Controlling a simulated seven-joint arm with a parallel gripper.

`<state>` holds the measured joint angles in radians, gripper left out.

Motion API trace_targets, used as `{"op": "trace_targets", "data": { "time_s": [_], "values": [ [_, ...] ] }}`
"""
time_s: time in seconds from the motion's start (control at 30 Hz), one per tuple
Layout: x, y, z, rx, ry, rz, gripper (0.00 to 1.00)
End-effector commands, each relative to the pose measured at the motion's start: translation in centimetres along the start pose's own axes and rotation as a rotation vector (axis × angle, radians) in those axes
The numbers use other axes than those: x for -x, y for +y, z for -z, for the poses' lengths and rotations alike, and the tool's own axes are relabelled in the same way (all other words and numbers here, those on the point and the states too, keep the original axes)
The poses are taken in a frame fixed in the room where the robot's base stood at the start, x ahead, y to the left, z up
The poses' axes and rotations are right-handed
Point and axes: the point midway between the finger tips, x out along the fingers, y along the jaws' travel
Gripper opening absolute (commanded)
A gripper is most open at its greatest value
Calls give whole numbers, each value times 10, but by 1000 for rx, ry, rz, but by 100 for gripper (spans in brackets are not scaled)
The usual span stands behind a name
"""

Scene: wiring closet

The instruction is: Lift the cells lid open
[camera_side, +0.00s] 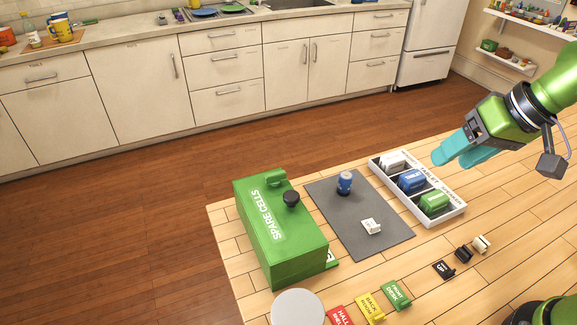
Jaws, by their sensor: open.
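The spare cells box (298,264) is a green box on the left part of the wooden table. Its lid (250,200) is shut and lies flat on top, with "SPARE CELLS" printed on it. A dark round knob (291,198) stands near the lid's right edge, and a green raised piece (275,177) sits near its far end. My gripper (448,156) has teal fingers and is open and empty. It hangs above the table at the upper right, well apart from the box.
A grey mat (374,238) right of the box bears a blue can-shaped item (345,183) and a small white block (371,227). A white divided tray (447,217) holds several blocks. Coloured labels (370,307), a pale disc (297,308) and small dark clips (463,254) lie near the front.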

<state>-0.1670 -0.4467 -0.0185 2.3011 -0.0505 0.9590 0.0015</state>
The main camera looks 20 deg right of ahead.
Motion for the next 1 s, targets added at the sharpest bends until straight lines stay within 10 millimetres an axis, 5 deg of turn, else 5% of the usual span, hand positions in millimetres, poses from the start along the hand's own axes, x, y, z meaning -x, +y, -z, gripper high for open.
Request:
{"op": "trace_targets", "data": {
  "time_s": [0.2, 0.33, 0.47, 0.77, 1.0],
  "values": [
    [20, 35, -28, -84, 140, 6, 60],
    [27, 40, -31, -98, 177, 8, 60],
    [12, 33, -32, -77, 107, 6, 60],
    [-17, -42, 42, 57, -102, -21, 60],
    [-60, -117, 90, 123, -254, -118, 60]
  ]
}}
